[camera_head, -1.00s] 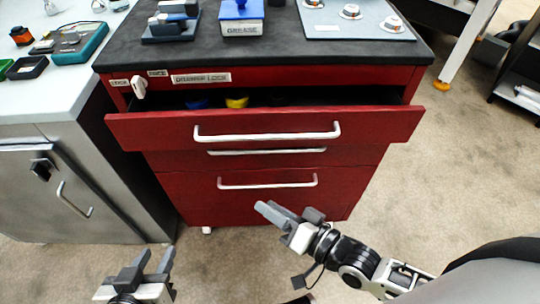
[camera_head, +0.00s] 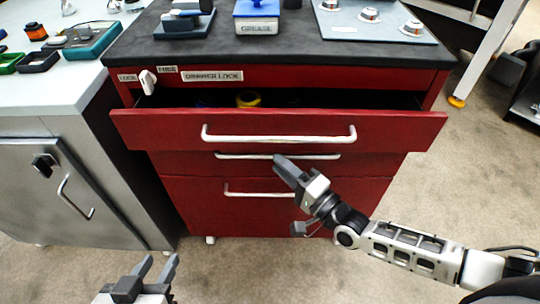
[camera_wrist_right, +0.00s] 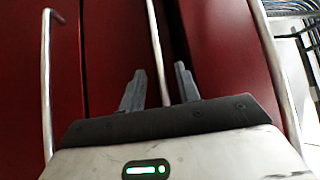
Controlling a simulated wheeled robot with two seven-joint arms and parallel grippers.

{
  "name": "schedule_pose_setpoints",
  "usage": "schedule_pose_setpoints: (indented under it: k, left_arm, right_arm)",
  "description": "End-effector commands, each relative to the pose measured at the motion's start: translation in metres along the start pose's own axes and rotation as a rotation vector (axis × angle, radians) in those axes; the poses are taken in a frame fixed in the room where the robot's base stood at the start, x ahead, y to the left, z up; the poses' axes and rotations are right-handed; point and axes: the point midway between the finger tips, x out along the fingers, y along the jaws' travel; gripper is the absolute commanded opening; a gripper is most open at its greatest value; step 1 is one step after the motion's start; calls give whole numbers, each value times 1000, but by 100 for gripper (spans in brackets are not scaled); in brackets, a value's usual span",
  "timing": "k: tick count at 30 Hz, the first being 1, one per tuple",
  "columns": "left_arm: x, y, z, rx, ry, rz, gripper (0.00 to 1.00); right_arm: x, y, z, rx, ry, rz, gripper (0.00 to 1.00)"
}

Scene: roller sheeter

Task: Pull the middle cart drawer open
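The middle drawer (camera_head: 185,164) of the red cart is a flush red front with a pale bar handle (camera_head: 240,156), below the pulled-out top drawer (camera_head: 165,130). My left gripper (camera_head: 157,270) is open and empty, low in front of the cart.
The top drawer's handle (camera_head: 280,138) juts out just above my right gripper. The bottom drawer's handle (camera_head: 245,193) is below. A drawer lock knob (camera_head: 147,82) is at the cart's upper left. A grey cabinet (camera_head: 70,190) stands to the left.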

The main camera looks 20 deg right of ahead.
Motion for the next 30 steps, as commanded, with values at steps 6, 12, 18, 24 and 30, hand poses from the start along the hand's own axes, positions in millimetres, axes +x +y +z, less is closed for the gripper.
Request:
schedule_pose_setpoints:
  k: [6, 12, 18, 24, 30]
  left_arm:
    - [1, 0, 1, 1, 2, 0, 36]
    - [0, 0, 0, 2, 5, 0, 36]
    - [0, 0, -1, 2, 6, 0, 36]
    - [0, 0, -1, 2, 6, 1, 36]
    - [0, 0, -1, 2, 6, 1, 36]
  right_arm:
    - [34, 0, 0, 0, 1, -2, 33]
    - [44, 0, 0, 0, 0, 1, 33]
    - [44, 0, 0, -1, 0, 1, 33]
    - [44, 0, 0, 0, 0, 1, 0]
    - [44, 0, 1, 0, 0, 1, 0]
